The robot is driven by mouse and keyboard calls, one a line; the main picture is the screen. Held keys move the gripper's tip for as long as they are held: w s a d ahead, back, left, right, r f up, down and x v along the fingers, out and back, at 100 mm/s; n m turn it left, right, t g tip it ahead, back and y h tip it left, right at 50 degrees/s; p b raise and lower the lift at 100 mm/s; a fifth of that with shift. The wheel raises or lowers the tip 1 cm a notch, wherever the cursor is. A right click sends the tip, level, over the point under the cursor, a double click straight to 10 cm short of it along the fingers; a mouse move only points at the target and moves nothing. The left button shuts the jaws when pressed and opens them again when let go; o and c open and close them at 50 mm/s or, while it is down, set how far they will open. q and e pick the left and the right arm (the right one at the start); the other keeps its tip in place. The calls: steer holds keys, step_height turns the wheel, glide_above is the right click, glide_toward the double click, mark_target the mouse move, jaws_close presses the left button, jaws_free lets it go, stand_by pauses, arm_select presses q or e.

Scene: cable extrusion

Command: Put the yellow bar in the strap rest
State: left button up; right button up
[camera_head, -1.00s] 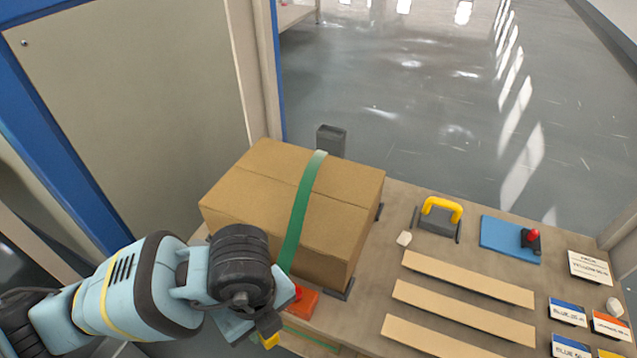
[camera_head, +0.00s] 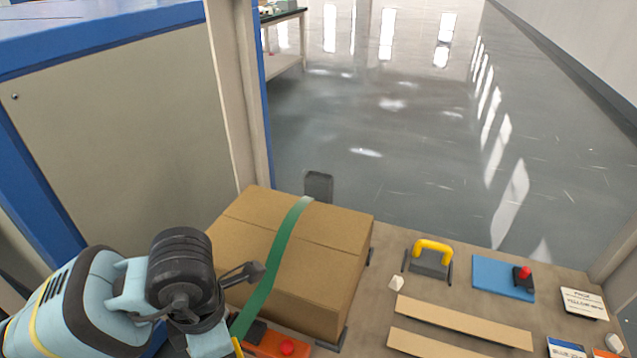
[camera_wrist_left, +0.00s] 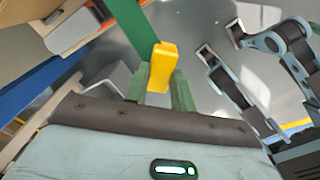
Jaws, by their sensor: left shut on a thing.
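In the left wrist view my left gripper (camera_wrist_left: 166,92) is shut on the yellow bar (camera_wrist_left: 163,66), which stands out between its two green fingers. A sliver of yellow (camera_head: 238,346) also shows beside my left wrist in the head view, where the fingers are hidden. A green strap (camera_head: 273,262) runs over the cardboard box (camera_head: 325,240) and down its near side. The strap's lower end passes behind my left arm. I cannot make out which part is the strap rest.
An orange block with a red button (camera_head: 287,346) lies at the box's foot. To the right are a yellow-handled grey block (camera_head: 431,260), a blue plate (camera_head: 497,278), wooden strips (camera_head: 465,322) and labels. A blue-framed panel (camera_head: 120,120) stands at left.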

arm_select(q)
steer(key=w+a+r+m, duration=0.1)
steer(key=a+r+m, duration=0.1)
steer(key=m, duration=1)
steer(key=w+a+r+m, duration=0.1)
steer(key=a+r+m, duration=0.2)
steer(key=m, duration=0.9)
steer(key=shift+a+r, duration=0.3)
steer(key=shift+r, duration=0.5)
steer(key=shift+d, duration=0.1)
